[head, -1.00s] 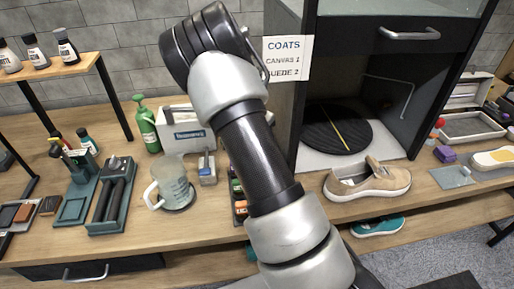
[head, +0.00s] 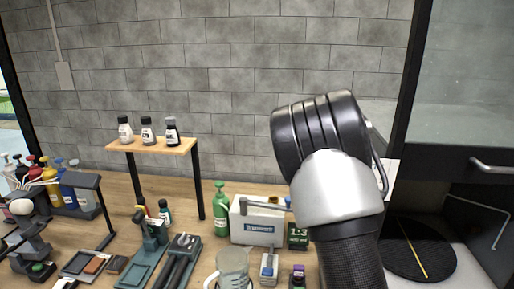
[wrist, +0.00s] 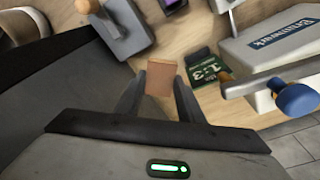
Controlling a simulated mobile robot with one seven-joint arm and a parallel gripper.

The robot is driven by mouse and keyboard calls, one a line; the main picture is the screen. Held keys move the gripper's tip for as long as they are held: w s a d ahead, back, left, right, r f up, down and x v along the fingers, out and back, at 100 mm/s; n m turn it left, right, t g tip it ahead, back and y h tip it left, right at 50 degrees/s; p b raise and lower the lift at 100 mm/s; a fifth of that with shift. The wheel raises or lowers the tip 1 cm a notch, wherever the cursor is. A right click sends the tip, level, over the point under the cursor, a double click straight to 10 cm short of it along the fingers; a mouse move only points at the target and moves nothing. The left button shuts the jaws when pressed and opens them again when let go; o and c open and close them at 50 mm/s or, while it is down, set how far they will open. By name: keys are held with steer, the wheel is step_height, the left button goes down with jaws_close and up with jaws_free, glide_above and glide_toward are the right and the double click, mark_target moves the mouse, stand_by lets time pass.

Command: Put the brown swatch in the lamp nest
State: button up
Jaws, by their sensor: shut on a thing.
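A flat brown swatch (wrist: 160,77) stands between the two dark fingers of my gripper (wrist: 158,90) in the wrist view. The gripper is shut on it, above the wooden bench. In the head view the gripper and held swatch are hidden behind my arm. A dark stand with a white, bulb-like head (head: 21,207) is at the far left of the head view; it may be the lamp. I cannot make out its nest. Other swatches, including an orange-brown one (head: 97,264), lie in a tray near it.
A white box (head: 258,222), green bottle (head: 221,210) and 1:3 card (head: 298,237) stand on the crowded bench. A glass jug (head: 233,268) is in front. A raised shelf (head: 155,146) holds three small bottles. A dark cabinet is at right.

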steer(key=s+a+r+n+y+p, duration=0.1)
steer(key=s+a+r+n+p, duration=0.3)
steer(key=s+a+n+p, duration=0.4)
steer(key=s+a+n, duration=0.2)
steer(key=s, duration=0.2)
steer(key=shift+s+a+r+t, duration=0.2)
steer(key=shift+a+t, duration=0.1)
steer(key=shift+t, duration=0.1)
steer(key=shift+d, duration=0.1)
steer(key=w+d+f+m+b, duration=0.1)
steer(key=w+d+m+b, duration=0.1)
steer(key=w+d+m, duration=0.1)
steer(key=w+d+f+m+b, duration=0.2)
steer(key=w+d+m+b, duration=0.1)
steer(key=w, duration=0.3)
steer(key=w+d+f+m+h+b, duration=0.1)
steer(key=w+d+m+b, duration=0.2)
steer(key=w+d+m, duration=0.1)
steer(key=shift+w+d+f+m+g, duration=0.15)
steer(key=shift+d+f+m+g, duration=0.1)
steer(key=shift+d, duration=0.15)
steer(key=shift+w+d+f+m+g, duration=0.1)
steer(key=shift+d+m+g, duration=0.05)
steer(key=shift+d+m, duration=0.15)
steer(key=shift+d+f, duration=0.2)
steer(key=shift+f, duration=0.2)
step_height(320, 180, down, 9)
steer(key=shift+w+b, duration=0.1)
steer(key=shift+b, duration=0.25)
steer(key=shift+f, duration=0.1)
